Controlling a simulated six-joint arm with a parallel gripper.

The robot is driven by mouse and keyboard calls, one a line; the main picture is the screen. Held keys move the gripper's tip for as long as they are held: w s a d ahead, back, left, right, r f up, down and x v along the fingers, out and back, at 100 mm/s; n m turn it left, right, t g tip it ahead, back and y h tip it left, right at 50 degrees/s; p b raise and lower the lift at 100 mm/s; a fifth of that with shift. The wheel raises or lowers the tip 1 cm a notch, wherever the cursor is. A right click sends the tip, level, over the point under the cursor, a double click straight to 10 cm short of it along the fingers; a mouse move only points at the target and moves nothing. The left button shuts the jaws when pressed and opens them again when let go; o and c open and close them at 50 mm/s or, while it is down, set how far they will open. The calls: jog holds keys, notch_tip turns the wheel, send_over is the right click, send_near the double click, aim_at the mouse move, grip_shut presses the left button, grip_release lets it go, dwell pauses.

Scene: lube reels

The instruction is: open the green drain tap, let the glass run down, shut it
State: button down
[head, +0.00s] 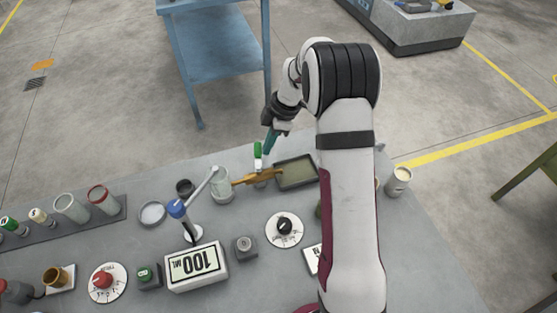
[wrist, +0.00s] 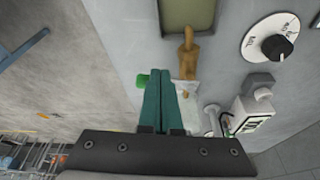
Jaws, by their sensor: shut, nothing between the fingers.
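The drain tap has a green handle (head: 258,150) and a brass body (head: 256,178) whose spout points right to a shallow tray (head: 296,174). The handle points away from the bench front, across the line of the brass body. The clear glass (head: 221,186) stands left of the tap; its level I cannot tell. My gripper (head: 268,144) is shut and empty, its teal fingers just right of the green handle. In the wrist view the fingertips (wrist: 166,76) are beside the handle (wrist: 142,81); whether they touch is unclear. The brass spout (wrist: 188,59) reaches the tray (wrist: 165,18).
A dial (head: 284,229), a small button box (head: 245,248) and a "100 ML" display (head: 195,265) are toward the bench front. A cup (head: 398,181) stands at the right. My arm covers part of the bench.

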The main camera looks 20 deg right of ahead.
jog(key=shift+s+a, duration=0.4)
jog(key=shift+s, duration=0.25)
jog(key=shift+d, duration=0.1)
jog(key=s+d+r, duration=0.1)
jog(key=d+r, duration=0.5)
jog(key=r, duration=0.4)
jog(key=shift+d+r, duration=0.2)
jog(key=shift+d, duration=0.05)
jog(key=shift+s, duration=0.1)
